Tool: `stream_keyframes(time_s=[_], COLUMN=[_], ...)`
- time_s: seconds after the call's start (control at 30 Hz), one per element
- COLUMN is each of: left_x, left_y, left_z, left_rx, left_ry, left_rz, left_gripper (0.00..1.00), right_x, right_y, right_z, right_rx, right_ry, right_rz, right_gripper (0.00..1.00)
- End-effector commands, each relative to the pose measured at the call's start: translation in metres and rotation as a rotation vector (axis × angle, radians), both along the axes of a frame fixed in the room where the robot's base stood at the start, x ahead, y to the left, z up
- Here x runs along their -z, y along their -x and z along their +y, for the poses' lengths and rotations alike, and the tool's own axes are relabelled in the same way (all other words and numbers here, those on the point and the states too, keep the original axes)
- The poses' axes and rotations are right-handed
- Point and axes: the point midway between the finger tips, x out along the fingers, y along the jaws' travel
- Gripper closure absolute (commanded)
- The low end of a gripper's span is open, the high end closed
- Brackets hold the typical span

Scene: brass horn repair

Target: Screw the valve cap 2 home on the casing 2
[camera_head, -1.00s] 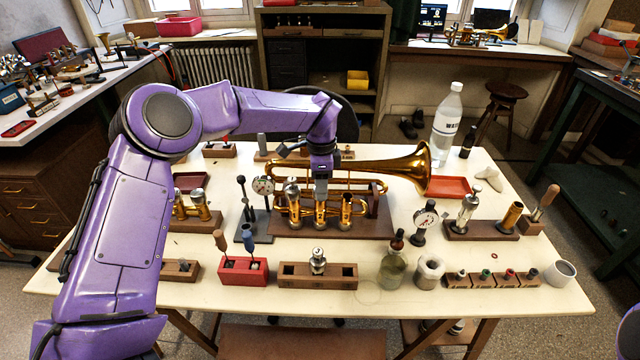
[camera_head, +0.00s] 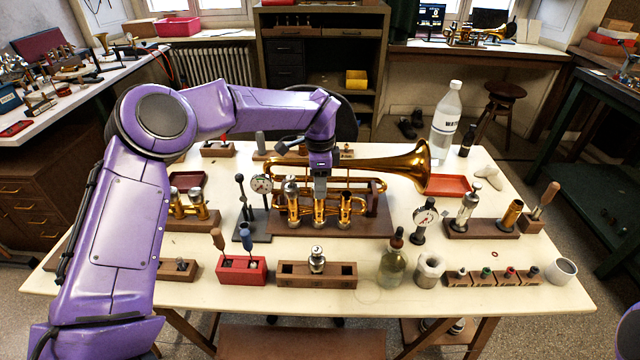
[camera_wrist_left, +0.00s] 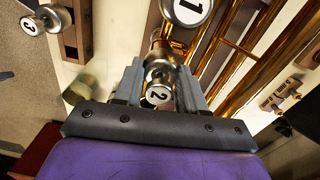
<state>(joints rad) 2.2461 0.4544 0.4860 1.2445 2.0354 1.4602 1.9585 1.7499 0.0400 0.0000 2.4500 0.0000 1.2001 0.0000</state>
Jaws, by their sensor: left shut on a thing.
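My left gripper (camera_head: 320,189) points down over the middle valve casing of the brass horn (camera_head: 400,170). In the left wrist view its two fingers (camera_wrist_left: 160,88) are closed on valve cap 2 (camera_wrist_left: 158,94), a silver cap with a white disc marked 2. The cap sits at the top of casing 2 (camera_head: 319,212); whether it is fully seated cannot be told. A cap marked 1 (camera_wrist_left: 188,10) shows on the neighbouring casing. My right gripper is not in view.
The horn rests on a wooden stand (camera_head: 376,222). A wooden block (camera_head: 343,281) in front holds the cap marked 3 (camera_head: 317,260). Bottles and small blocks fill the right front.

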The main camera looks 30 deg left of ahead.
Motion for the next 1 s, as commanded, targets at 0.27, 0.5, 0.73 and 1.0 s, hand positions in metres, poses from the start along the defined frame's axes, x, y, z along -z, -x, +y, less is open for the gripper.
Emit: stream_keyframes(time_s=[0.27,0.5,0.73,1.0], left_x=[-0.006,-0.0057,-0.006,-0.006], left_y=[-0.004,-0.0042,-0.0042,-0.0037], left_z=[0.0025,0.0025,0.0026,0.0023], left_rx=[-0.001,0.0,0.0,0.0], left_ry=[-0.003,-0.003,-0.004,-0.003], left_rz=[-0.018,-0.019,-0.02,-0.018], left_gripper=[0.89,0.89,0.89,0.3], right_x=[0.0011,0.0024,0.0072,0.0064], right_y=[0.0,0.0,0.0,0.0], right_z=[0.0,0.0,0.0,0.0], right_rx=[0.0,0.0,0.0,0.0], right_ry=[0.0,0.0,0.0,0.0], right_rz=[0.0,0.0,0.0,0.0], right_gripper=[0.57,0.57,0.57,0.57])
